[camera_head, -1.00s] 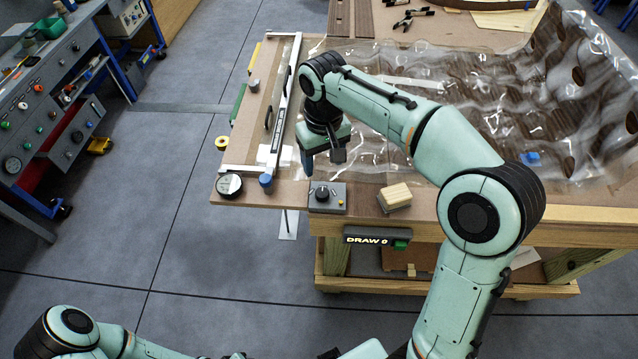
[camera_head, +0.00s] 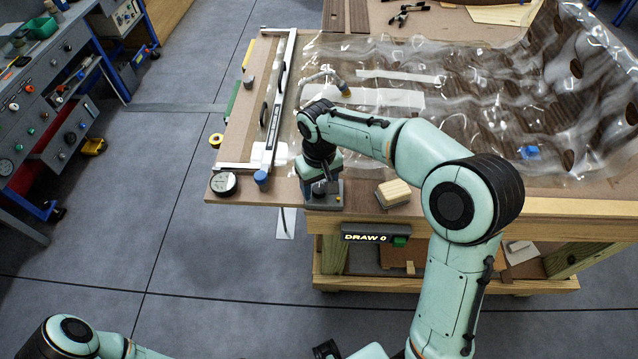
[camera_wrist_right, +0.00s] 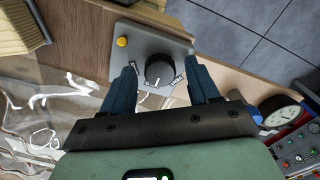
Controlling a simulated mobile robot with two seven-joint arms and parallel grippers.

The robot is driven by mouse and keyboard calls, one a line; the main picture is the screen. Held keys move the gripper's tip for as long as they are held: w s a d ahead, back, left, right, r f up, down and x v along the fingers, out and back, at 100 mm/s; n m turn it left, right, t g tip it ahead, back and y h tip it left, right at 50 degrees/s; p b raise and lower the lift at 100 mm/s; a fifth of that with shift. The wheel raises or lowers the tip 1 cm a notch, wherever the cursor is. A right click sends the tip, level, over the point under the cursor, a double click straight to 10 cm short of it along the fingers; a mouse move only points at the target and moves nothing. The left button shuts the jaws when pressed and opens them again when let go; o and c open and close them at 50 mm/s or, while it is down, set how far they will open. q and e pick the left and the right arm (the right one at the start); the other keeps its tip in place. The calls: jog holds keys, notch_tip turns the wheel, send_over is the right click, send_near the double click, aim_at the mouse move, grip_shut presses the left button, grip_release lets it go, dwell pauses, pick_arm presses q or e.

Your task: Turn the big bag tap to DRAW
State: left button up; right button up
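The tap is a round black knob (camera_wrist_right: 159,69) on a grey box (camera_wrist_right: 130,45) with a yellow button and small white labels, too small to read surely. In the head view the box (camera_head: 312,203) sits at the table's front edge, partly hidden by my right gripper (camera_head: 322,192), which points down over it. In the right wrist view my right gripper (camera_wrist_right: 163,82) is open, with one blue finger on each side of the knob and gaps between. A sign (camera_head: 366,238) reading "DRAW 0" hangs on the table front. My left gripper is not in view.
A wooden block (camera_head: 394,193) lies just right of the box. A round gauge (camera_head: 223,184) and a blue-capped piece (camera_head: 261,178) stand to its left. A clear bag (camera_head: 450,75) covers much of the table (camera_head: 450,207).

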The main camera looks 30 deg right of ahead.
jog(key=c, duration=0.9)
jog(key=shift+o, duration=0.2)
jog(key=shift+m, duration=0.5)
jog(key=m, duration=0.5)
jog(key=shift+m, duration=0.3)
jog(key=m, duration=0.5)
jog(key=shift+m, duration=0.4)
jog(key=o, duration=1)
jog(key=shift+o, duration=0.2)
